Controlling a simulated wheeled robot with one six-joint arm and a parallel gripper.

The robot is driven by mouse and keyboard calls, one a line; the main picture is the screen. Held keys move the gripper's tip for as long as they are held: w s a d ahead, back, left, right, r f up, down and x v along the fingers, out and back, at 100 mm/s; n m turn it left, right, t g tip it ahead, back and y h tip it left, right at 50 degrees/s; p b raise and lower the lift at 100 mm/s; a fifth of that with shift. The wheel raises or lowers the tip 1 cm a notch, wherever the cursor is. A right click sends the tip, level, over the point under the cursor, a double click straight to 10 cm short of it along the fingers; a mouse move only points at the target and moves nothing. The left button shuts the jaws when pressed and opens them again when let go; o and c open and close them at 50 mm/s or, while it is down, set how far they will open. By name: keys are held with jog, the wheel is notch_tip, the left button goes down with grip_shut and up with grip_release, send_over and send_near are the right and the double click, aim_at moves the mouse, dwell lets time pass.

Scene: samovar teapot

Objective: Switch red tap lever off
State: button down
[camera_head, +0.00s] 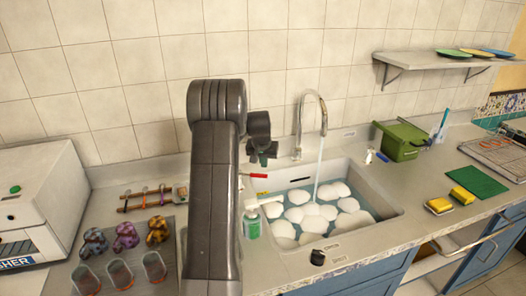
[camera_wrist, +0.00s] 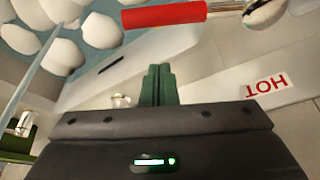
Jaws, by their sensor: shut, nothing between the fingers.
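The red tap lever (camera_head: 258,175) lies at the sink's left back edge. In the wrist view the red lever (camera_wrist: 163,14) is a red bar across the top, beyond my fingertips with a gap between in the picture. My gripper (camera_head: 263,160) is just above the lever in the head view. Its green fingers (camera_wrist: 158,70) are together and empty. The curved metal faucet (camera_head: 312,97) stands behind the sink, and a stream of water (camera_head: 319,165) runs from it. A HOT label (camera_wrist: 267,84) shows at the right of the wrist view.
The sink (camera_head: 385,205) holds water and several white rounded dishes. A soap bottle (camera_head: 251,222) stands at its left edge. A blue lever (camera_head: 381,156) is at the right back, near a green bin (camera_head: 402,141). My arm hides part of the left counter.

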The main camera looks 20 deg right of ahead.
aim_at(251, 175)
jog(key=shift+s+a, duration=0.5)
jog(key=shift+s, duration=0.3)
jog(key=shift+s+a, duration=0.5)
jog(key=shift+s, duration=0.25)
jog(key=shift+f, duration=0.1)
jog(key=shift+s+a+m, duration=0.15)
jog(key=shift+s+m, duration=0.1)
jog(key=shift+m, duration=0.05)
